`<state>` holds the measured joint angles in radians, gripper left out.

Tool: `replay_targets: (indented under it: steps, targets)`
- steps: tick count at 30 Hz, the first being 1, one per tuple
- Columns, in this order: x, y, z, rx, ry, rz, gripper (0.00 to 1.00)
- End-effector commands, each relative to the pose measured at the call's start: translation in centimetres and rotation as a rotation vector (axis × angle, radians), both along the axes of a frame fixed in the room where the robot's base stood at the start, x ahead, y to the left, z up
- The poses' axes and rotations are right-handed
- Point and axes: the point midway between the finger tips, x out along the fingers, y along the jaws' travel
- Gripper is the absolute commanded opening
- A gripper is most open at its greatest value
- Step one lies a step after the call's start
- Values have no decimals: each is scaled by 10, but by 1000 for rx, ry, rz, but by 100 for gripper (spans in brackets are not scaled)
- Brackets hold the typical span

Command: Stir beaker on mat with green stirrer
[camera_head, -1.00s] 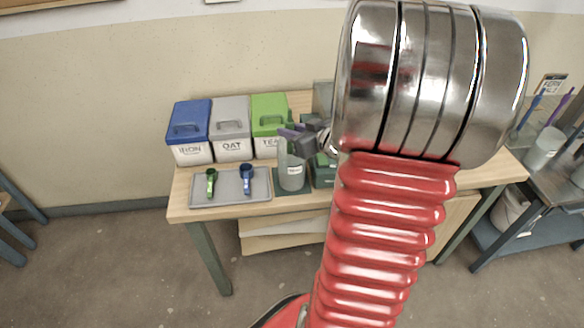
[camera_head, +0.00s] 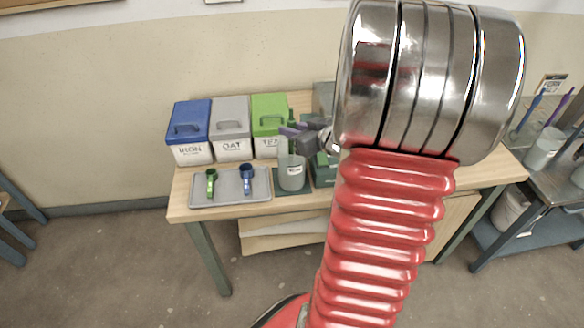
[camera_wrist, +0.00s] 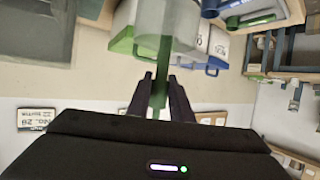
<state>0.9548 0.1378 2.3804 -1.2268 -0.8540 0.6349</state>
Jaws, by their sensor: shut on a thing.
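The translucent grey beaker (camera_head: 291,174), with a white label, stands upright on the dark green mat (camera_head: 278,188) at the table's front. My gripper (camera_head: 297,132) is just above the beaker's rim and is partly hidden behind my wrist. In the wrist view, my gripper (camera_wrist: 160,88) is shut on the green stirrer (camera_wrist: 160,75). The stirrer runs from between the fingertips towards the beaker (camera_wrist: 168,25) and overlaps it. Its lower end seems to be inside the beaker, but I cannot tell how deep.
A grey tray (camera_head: 260,190) with a green scoop (camera_head: 211,183) and a blue scoop (camera_head: 247,180) lies left of the beaker. Blue (camera_head: 191,118), grey (camera_head: 231,117) and green-lidded (camera_head: 268,112) buckets stand behind. A green box (camera_head: 325,172) is close on the right.

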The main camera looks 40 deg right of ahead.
Motion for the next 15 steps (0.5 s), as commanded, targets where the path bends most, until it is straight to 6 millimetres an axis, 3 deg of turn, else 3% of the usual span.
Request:
replay_targets:
  steps: [15]
  targets:
    - [-2, 9, 0, 0, 0, -1, 0]
